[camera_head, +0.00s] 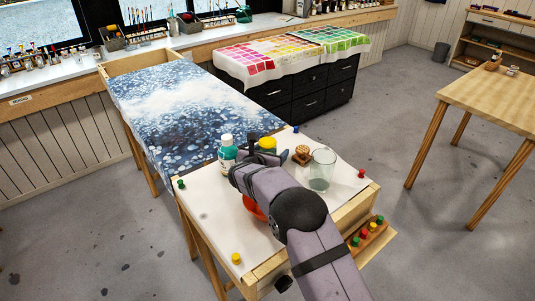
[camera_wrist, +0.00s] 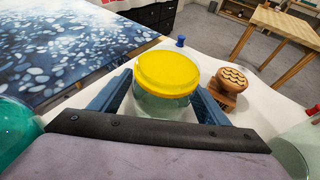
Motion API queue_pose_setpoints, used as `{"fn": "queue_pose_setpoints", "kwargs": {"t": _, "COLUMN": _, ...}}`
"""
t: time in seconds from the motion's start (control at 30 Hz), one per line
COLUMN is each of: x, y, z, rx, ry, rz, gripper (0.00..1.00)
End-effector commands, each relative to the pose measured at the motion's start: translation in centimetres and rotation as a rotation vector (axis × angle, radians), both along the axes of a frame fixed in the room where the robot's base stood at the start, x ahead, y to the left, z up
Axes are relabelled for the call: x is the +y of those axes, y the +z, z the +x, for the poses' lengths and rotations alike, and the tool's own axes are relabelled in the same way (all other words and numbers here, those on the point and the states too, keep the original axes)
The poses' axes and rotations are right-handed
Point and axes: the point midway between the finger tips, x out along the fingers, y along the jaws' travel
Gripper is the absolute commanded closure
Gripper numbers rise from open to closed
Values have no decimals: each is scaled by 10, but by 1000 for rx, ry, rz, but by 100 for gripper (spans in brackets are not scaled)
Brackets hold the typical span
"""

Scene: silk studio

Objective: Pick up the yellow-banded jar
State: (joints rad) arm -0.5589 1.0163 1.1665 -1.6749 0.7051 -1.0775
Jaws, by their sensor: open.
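A clear jar with a yellow top (camera_wrist: 167,72) stands upright on the white-covered table, between the two blue fingers of my gripper (camera_wrist: 160,98) in the wrist view. The fingers are apart, one on each side of the jar, with the left one close to it. I cannot tell whether either finger touches. In the head view the jar's yellow top (camera_head: 267,143) shows just beyond my gripper (camera_head: 262,157), and its lower part is hidden by my arm.
A teal bottle (camera_head: 227,153) stands left of the jar. A carved wooden stamp (camera_wrist: 234,86) and a glass (camera_head: 321,170) stand to its right. An orange-red bowl (camera_head: 252,207) is partly hidden under my arm. Small coloured pegs sit around the table (camera_head: 210,202) edges.

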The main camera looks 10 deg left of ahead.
Motion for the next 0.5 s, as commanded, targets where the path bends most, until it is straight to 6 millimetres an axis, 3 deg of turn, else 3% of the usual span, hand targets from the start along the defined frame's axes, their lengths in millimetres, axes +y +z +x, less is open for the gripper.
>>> {"fn": "queue_pose_setpoints", "kwargs": {"t": 0.1, "x": 0, "y": 0, "z": 0, "rx": 0, "ry": 0, "rz": 0, "gripper": 31}}
{"fn": "queue_pose_setpoints", "kwargs": {"t": 0.33, "x": 0, "y": 0, "z": 0, "rx": 1, "ry": 0, "rz": 0, "gripper": 83}}
{"fn": "queue_pose_setpoints", "kwargs": {"t": 0.5, "x": 0, "y": 1, "z": 0, "rx": -2, "ry": 0, "rz": 0, "gripper": 83}}
